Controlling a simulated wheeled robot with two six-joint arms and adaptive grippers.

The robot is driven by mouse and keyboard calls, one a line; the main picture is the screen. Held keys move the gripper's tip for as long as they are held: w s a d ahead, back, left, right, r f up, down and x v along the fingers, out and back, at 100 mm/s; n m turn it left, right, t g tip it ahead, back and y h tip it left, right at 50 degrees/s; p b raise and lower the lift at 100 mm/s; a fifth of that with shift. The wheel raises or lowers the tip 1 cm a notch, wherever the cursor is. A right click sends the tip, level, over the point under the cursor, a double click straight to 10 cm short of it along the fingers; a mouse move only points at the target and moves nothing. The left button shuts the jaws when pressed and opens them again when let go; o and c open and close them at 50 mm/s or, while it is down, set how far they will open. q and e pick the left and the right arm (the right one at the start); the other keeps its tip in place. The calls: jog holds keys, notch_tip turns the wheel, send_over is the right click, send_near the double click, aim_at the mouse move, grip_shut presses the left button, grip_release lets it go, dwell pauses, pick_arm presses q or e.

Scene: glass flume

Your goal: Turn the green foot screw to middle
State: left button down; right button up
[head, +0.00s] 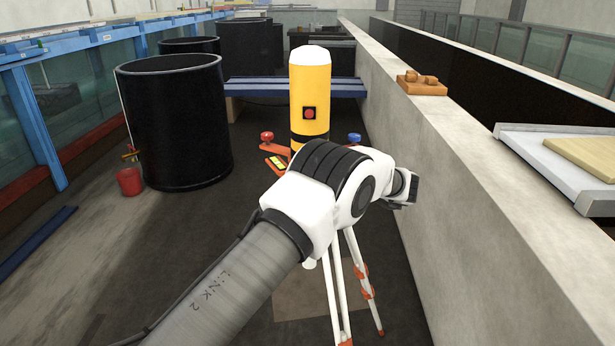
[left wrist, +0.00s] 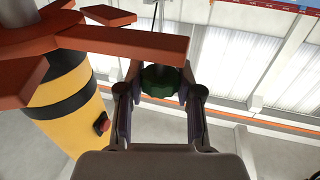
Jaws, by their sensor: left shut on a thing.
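The green foot screw (left wrist: 160,81) shows in the left wrist view, dark green with a ribbed rim, beside an orange arm (left wrist: 125,43) of the instrument's base. My left gripper (left wrist: 160,88) is shut on it, one finger on each side. In the head view the screw and my fingers are hidden behind my left arm. The yellow instrument (head: 310,92) with a white top stands upright on its tripod (head: 346,270). A red foot screw (head: 267,137) is on its left and a blue one (head: 354,139) on its right. My right gripper is not in view.
A concrete wall (head: 455,215) runs close along the right, with an orange-brown block (head: 421,84) on top. A large black tank (head: 175,125) and a red bucket (head: 130,181) stand to the left. The floor between is mostly clear.

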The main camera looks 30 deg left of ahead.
pick_arm(q)
jog(key=shift+r, duration=0.25)
jog(key=c, duration=0.7)
grip_release()
jog(key=shift+d, duration=0.1)
jog(key=shift+c, duration=0.2)
jog(key=shift+d+f, duration=0.1)
jog(key=shift+w+d, duration=0.2)
jog(key=shift+d, duration=0.1)
jog(key=v, duration=0.6)
jog(key=shift+d, duration=0.45)
